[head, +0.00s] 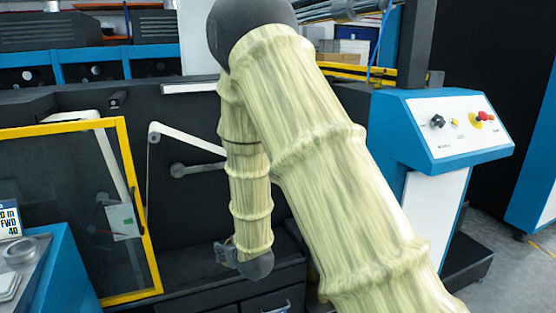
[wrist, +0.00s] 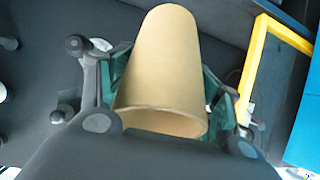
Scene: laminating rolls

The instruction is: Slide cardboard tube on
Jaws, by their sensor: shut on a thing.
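A tan cardboard tube (wrist: 160,65) fills the middle of the wrist view, its open hollow end towards the camera. My gripper (wrist: 165,85) is shut on the tube, with teal-padded fingers on both sides of it. In the head view my arm in its pale yellow sleeve hides most of the middle, and the tube cannot be made out there. A grey part of my wrist (head: 243,262) shows low in front of the dark machine. No shaft is clearly seen inside or in line with the tube.
A yellow-framed clear door (head: 140,220) stands open at the left. White rods and a grey roller arm (head: 195,168) are on the dark machine face (head: 85,98). A blue control console (head: 440,120) with a red button stands at the right.

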